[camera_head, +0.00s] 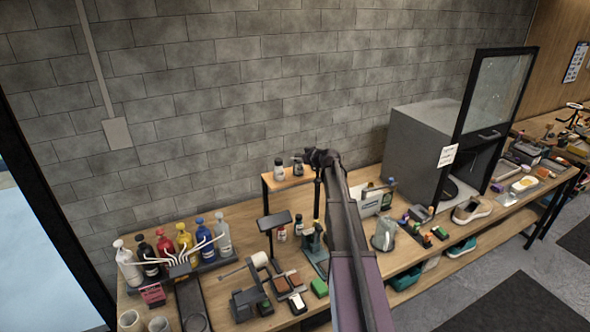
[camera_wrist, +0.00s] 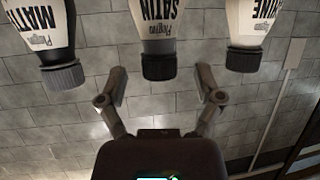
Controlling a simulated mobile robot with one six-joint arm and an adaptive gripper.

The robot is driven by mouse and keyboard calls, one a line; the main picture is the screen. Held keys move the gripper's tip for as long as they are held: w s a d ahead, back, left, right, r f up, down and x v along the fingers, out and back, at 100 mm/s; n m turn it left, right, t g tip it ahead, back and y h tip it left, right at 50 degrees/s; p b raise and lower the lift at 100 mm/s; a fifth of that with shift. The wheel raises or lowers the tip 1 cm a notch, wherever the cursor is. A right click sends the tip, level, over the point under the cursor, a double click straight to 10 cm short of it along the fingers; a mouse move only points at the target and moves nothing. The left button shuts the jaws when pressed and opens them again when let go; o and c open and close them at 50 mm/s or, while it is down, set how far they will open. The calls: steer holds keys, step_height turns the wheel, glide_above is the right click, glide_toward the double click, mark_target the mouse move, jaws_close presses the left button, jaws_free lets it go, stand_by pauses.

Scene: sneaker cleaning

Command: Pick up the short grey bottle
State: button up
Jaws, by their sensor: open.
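In the wrist view, my gripper (camera_wrist: 162,80) is open and empty, its fingers spread wide. Three labelled bottles with dark caps show across the top of that view, caps toward the bottom of the picture. The middle one, a greyish bottle (camera_wrist: 161,22) marked SATIN, is in line with the gap between my fingers and apart from them. Its far end is cut off by the frame. In the head view, my gripper (camera_head: 321,158) is by the raised shelf's right end. A small dark-capped bottle (camera_head: 279,172) stands on the shelf; I cannot tell whether it is one of these three.
The raised wooden shelf (camera_head: 268,188) stands near the brick wall. Coloured pump bottles (camera_head: 184,240) are at left, a grey cabinet (camera_head: 412,140) at right. Tools and blocks crowd the table.

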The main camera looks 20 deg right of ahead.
steer(key=shift+x, duration=0.8)
steer(key=shift+s, duration=0.1)
jaws_close()
